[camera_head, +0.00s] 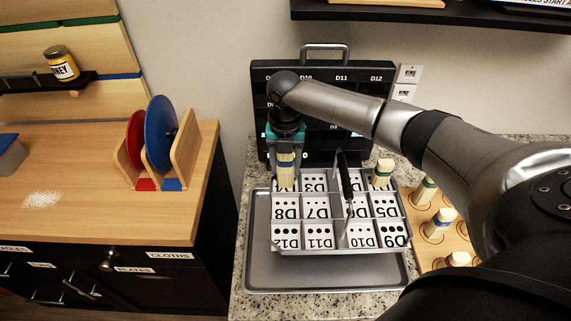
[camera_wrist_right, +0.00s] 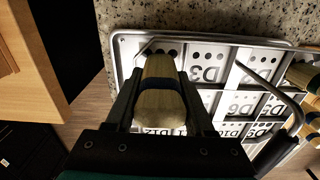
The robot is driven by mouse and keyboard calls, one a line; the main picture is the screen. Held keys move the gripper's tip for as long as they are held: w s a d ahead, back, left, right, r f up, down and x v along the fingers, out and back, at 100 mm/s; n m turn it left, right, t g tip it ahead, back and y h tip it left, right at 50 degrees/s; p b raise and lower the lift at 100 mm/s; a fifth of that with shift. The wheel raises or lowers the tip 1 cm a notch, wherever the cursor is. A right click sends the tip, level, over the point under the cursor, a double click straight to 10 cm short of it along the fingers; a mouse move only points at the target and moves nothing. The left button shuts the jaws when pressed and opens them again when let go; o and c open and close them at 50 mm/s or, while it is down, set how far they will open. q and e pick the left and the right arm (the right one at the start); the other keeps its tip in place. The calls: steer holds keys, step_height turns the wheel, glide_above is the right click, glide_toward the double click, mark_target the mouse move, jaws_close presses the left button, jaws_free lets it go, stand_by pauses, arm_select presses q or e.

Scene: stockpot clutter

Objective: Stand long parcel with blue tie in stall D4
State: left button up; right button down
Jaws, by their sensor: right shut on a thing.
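My right gripper (camera_head: 285,150) points down at the back left of the rack, shut on a pale parcel (camera_head: 285,178) with a dark blue tie. In the right wrist view the parcel (camera_wrist_right: 160,108) is between my fingers (camera_wrist_right: 160,90), its tie across the middle. The parcel looks upright, over or in the back-left stall, beside D3 and behind D8. That stall's label is mostly hidden, and I cannot tell whether the parcel touches its floor. The metal rack (camera_head: 340,248) has labelled stalls, their labels upside down in the head view. My left gripper is out of view.
A dark handle (camera_head: 346,180) rises mid-rack. A green-tied parcel (camera_head: 383,174) stands in the back-right stall. The rack is on a grey tray (camera_head: 320,275). A dark board (camera_head: 262,85) stands behind. More parcels stand on a wooden board (camera_head: 422,262) at right.

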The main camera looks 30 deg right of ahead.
steer(key=shift+c, duration=1.3)
jaws_free()
step_height(320, 180, up, 12)
steer(key=shift+r+p, duration=0.1)
steer(key=shift+p, duration=0.4)
